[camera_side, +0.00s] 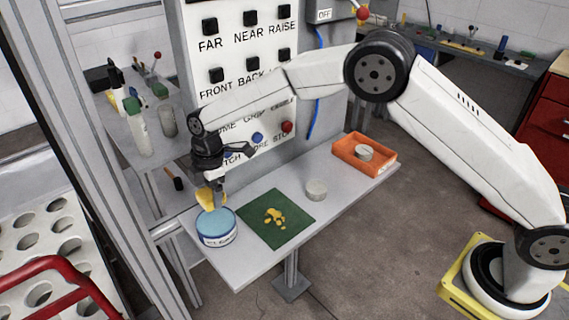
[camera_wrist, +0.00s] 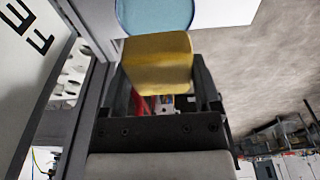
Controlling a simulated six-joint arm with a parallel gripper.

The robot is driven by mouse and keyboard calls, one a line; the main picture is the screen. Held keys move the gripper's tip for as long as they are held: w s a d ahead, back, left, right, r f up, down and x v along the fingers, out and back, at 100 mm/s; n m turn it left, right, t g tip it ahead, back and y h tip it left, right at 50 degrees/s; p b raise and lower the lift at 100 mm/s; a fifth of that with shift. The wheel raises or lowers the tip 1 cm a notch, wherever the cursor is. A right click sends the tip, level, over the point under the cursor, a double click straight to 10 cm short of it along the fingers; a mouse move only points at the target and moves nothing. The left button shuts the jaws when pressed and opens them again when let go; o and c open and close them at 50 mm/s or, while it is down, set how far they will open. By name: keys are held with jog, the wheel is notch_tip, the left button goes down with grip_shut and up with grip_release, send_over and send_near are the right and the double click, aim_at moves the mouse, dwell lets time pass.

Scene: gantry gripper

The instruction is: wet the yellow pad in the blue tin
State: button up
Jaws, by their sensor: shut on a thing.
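My gripper (camera_side: 213,191) is shut on the yellow pad (camera_side: 205,199) at the left end of the grey table. The pad also shows between the fingers in the wrist view (camera_wrist: 158,62). The blue tin (camera_side: 217,236), round with a light blue top and a dark lettered band, stands on the table just in front of and below the pad. In the wrist view the tin's blue top (camera_wrist: 153,14) lies beyond the pad and is partly covered by it. The pad seems to be above the tin's rim, near its back edge; I cannot tell whether they touch.
A green mat (camera_side: 255,231) with several yellow pieces (camera_side: 275,217) lies right of the tin. An orange tray (camera_side: 375,168) holds another grey round piece (camera_side: 364,152). A button panel (camera_side: 240,70) rises behind the table.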

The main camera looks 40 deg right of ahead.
aim_at(214, 222)
jog(key=shift+w, duration=0.2)
jog(key=shift+f, duration=0.2)
jog(key=shift+f, duration=2.85)
jog(key=shift+f, duration=0.5)
dwell(0.3)
jog(key=shift+r, duration=3.5)
jog(key=shift+d, duration=0.15)
jog(key=s+d+r+m, duration=0.1)
jog(key=s+d+m, duration=0.6)
jog(key=d+m, duration=0.2)
jog(key=s+d+r+m+t+h, duration=0.1)
jog(key=s+d+m, duration=0.6)
jog(key=d, duration=0.6)
jog(key=shift+s+d+m, duration=0.35)
jog(key=shift+s+m, duration=0.05)
jog(key=shift+m, duration=0.6)
